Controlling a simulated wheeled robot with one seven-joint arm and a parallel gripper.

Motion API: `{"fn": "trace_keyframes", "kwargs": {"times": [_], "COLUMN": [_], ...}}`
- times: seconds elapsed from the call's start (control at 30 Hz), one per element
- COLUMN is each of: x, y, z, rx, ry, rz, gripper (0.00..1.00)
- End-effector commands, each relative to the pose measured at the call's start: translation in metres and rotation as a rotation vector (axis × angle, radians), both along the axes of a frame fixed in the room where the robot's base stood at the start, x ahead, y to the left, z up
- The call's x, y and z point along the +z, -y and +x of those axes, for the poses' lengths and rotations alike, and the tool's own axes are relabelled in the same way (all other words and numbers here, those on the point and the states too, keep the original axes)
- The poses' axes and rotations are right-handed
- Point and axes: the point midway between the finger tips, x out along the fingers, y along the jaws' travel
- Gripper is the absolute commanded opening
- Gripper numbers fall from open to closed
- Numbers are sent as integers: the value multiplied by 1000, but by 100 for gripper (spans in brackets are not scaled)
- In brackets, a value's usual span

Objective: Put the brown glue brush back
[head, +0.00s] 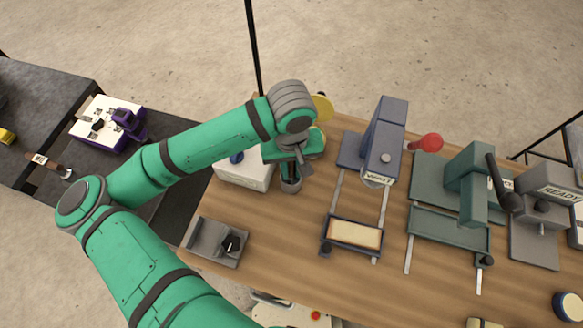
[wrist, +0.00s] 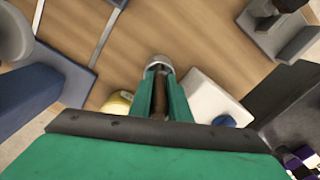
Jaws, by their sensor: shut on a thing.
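My gripper (head: 292,155) is over the left part of the wooden bench, pointing down. In the wrist view its two green fingers (wrist: 160,92) are shut on the brown glue brush (wrist: 159,97), whose brown handle shows between them. A small grey metal cup (head: 291,185) stands directly below the fingertips; its rim also shows in the wrist view (wrist: 159,62). The brush's lower end is hidden, and I cannot tell whether it is inside the cup or above it.
A white box (head: 240,178) with a blue knob stands close left of the cup. A yellow round thing (head: 323,107) is behind my gripper. A blue press (head: 385,140) and a green press (head: 468,178) stand to the right. A brown-handled tool (head: 50,163) lies on the dark left table.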

Motion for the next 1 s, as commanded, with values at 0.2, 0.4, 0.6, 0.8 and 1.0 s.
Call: {"fn": "trace_keyframes", "kwargs": {"times": [0.2,0.4,0.6,0.8,1.0], "x": [-3,-6,-6,-6,9], "y": [0,0,0,0,0], "z": [0,0,0,0,1], "rx": [0,0,0,0,-1], "ry": [0,0,1,1,2], "rz": [0,0,0,0,-2], "gripper": [0,0,35,35,35]}}
